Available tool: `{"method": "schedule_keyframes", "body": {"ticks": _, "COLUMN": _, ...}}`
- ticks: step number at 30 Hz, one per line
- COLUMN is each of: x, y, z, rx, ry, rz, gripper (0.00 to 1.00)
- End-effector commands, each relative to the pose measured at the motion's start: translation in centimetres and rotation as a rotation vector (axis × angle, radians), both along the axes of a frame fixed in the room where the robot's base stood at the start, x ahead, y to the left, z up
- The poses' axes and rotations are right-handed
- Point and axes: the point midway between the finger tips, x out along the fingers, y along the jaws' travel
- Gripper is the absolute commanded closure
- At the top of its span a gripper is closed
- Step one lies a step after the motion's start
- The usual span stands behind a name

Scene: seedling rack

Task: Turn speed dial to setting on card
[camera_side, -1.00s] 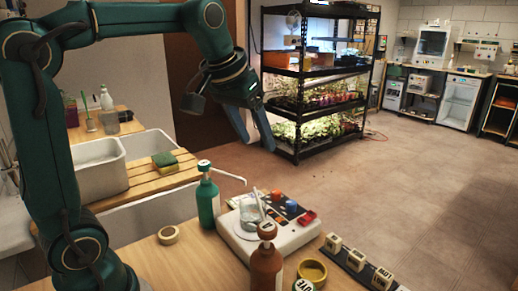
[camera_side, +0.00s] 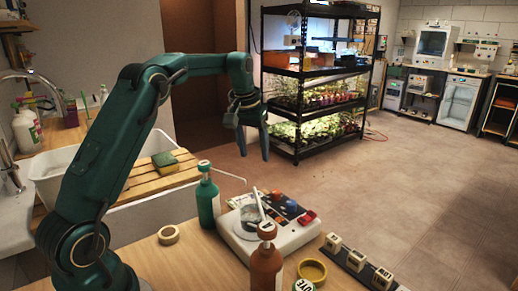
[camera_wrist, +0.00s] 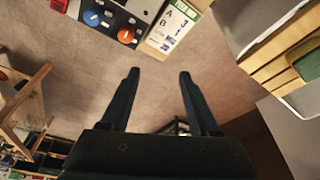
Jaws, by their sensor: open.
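A white stirrer-like machine (camera_side: 283,236) stands on the bench with a blue dial (camera_side: 291,204) and an orange dial (camera_side: 275,196) on its dark panel. In the wrist view the blue dial (camera_wrist: 91,18) and orange dial (camera_wrist: 126,36) show at the top, each with a white pointer mark. I cannot tell which one sets speed. Beside them is a card (camera_wrist: 173,25) that reads A 3 and B 1. My gripper (camera_side: 254,158) is in the air above and behind the machine. Its two fingers (camera_wrist: 160,76) are apart, empty and pointing down, clear of the dials.
A red switch (camera_side: 307,216) is on the panel's right. A dark strip with lettered blocks (camera_side: 355,262) lies at the right.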

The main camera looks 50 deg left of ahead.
Motion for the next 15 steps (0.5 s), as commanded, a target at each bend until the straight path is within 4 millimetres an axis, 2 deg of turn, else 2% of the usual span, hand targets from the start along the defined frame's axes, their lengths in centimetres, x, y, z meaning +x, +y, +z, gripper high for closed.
{"method": "schedule_keyframes", "body": {"ticks": 5, "x": -0.7, "y": 1.6, "z": -3.1, "rx": -0.03, "ry": 0.062, "rz": 0.043, "gripper": 0.38}}
{"method": "schedule_keyframes", "body": {"ticks": 12, "x": -0.5, "y": 1.6, "z": 0.3, "rx": -0.026, "ry": 0.056, "rz": 0.043, "gripper": 0.38}}
{"method": "schedule_keyframes", "body": {"ticks": 15, "x": -0.1, "y": 0.5, "z": 2.0, "rx": -0.009, "ry": 0.02, "rz": 0.015, "gripper": 0.38}}
